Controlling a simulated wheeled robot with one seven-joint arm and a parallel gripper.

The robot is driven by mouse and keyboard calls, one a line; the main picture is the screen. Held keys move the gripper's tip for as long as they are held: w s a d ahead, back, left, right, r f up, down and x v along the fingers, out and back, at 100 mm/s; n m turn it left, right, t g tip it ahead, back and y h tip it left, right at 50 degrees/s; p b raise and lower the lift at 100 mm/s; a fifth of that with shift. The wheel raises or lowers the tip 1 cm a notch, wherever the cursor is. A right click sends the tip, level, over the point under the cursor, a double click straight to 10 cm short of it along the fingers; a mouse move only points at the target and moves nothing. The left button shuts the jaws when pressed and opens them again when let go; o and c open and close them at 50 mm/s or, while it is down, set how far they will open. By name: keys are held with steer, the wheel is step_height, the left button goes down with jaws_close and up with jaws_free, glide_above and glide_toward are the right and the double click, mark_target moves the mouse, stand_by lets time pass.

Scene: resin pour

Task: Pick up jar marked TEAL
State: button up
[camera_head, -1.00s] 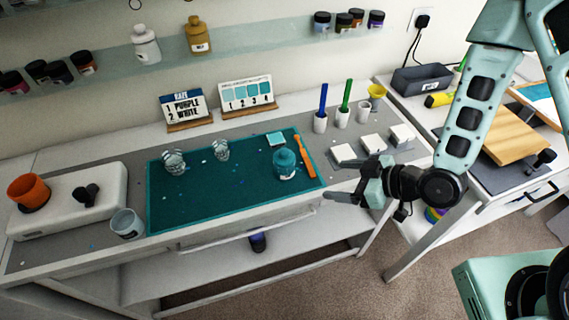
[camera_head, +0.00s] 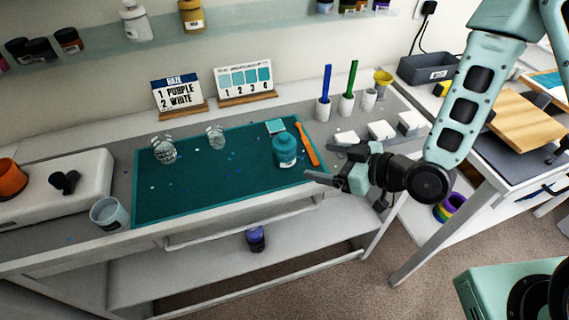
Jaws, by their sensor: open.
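A teal jar (camera_head: 286,151) with a teal lid and a small pale label stands upright on the dark teal mat (camera_head: 190,198), near the mat's right end. The label's writing is too small to read. My gripper (camera_head: 318,178) is open and empty, to the right of and in front of the jar, with its fingers pointing left toward it. A gap shows between the fingers and the jar.
An orange stick (camera_head: 307,145) lies right of the jar, and a small teal square (camera_head: 275,126) behind it. Two clear cups (camera_head: 164,150) (camera_head: 215,137) stand on the mat. White blocks (camera_head: 381,130) lie behind my gripper. A purple jar (camera_head: 255,239) sits on the lower shelf.

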mark_target(295, 156)
steer(key=shift+w+a+f+b, duration=0.2)
steer(key=shift+a+f+b, duration=0.1)
steer(key=shift+f+b, duration=0.15)
steer(key=x, duration=0.1)
steer(key=p+x, duration=0.1)
steer(key=x, duration=0.1)
steer(key=shift+w+a+r+p, duration=0.2)
steer(key=shift+a+r+p, duration=0.05)
steer(key=shift+a+p, duration=0.1)
steer(key=shift+w+a+f, duration=0.3)
steer(key=shift+w+a, duration=0.05)
steer(key=shift+a, duration=0.1)
steer(key=p+x, duration=0.2)
steer(key=x, duration=0.2)
steer(key=shift+s+a+r, duration=0.2)
steer(key=shift+w+a+f, duration=0.35)
steer(key=shift+w+a, duration=0.05)
steer(key=c, duration=1.3)
